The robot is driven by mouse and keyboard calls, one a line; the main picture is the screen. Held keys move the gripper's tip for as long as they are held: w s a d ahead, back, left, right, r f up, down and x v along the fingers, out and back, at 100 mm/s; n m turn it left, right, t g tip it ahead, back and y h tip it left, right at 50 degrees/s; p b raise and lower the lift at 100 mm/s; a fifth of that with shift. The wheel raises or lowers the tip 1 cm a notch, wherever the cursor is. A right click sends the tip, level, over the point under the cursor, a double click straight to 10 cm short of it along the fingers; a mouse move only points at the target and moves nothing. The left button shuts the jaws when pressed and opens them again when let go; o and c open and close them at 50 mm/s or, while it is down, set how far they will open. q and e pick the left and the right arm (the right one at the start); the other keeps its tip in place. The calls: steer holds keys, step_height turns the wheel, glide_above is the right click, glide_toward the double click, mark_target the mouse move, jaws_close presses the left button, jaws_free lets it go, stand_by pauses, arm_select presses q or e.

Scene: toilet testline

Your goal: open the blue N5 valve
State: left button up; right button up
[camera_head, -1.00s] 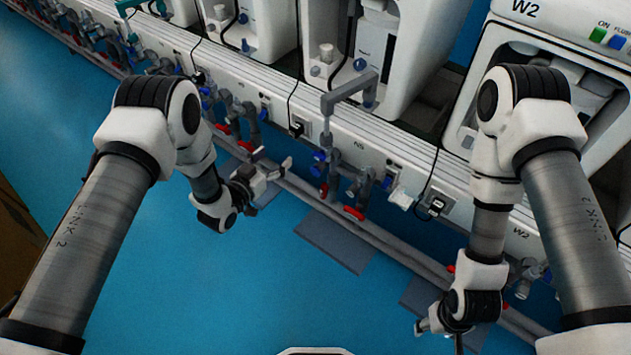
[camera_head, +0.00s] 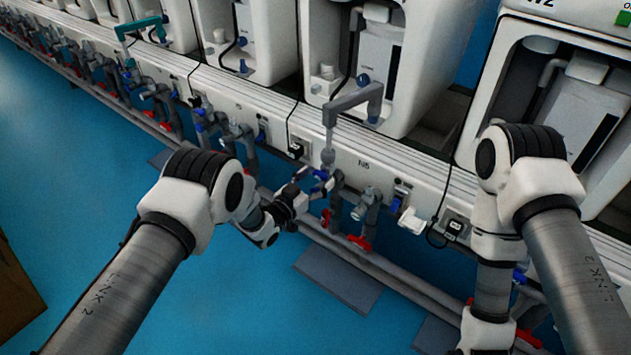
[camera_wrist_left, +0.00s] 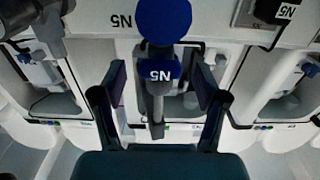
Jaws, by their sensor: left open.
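The blue N5 valve (camera_head: 328,156) is on the grey vertical pipe by the N5 label, in front of the white bench. In the left wrist view a large round blue part (camera_wrist_left: 164,20) is close up, with a smaller blue part marked N5 (camera_wrist_left: 161,73) below it. My left gripper (camera_head: 315,182) is right at this pipe in the head view. In the left wrist view its fingers (camera_wrist_left: 160,88) are open, one on each side of the blue part marked N5. I cannot tell whether they touch it. My right gripper is out of view below the head picture.
Red valves (camera_head: 359,243) sit low on the pipes close to the left gripper. A grey bent pipe (camera_head: 352,98) rises above the N5 pipe. The white bench panel (camera_head: 270,108) is behind. Blue floor (camera_head: 90,200) is clear at the left.

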arm_select(q)
steer(key=c, duration=1.2)
steer(key=shift+o, duration=0.2)
steer(key=shift+n, duration=0.3)
steer(key=n, duration=0.2)
steer(key=shift+r+n, duration=0.1)
steer(key=shift+n, duration=0.2)
steer(key=shift+a+n+p, duration=0.1)
steer(key=shift+n+p, duration=0.4)
steer(key=shift+n, duration=1.3)
steer(key=o, duration=1.2)
steer(key=shift+c, duration=0.2)
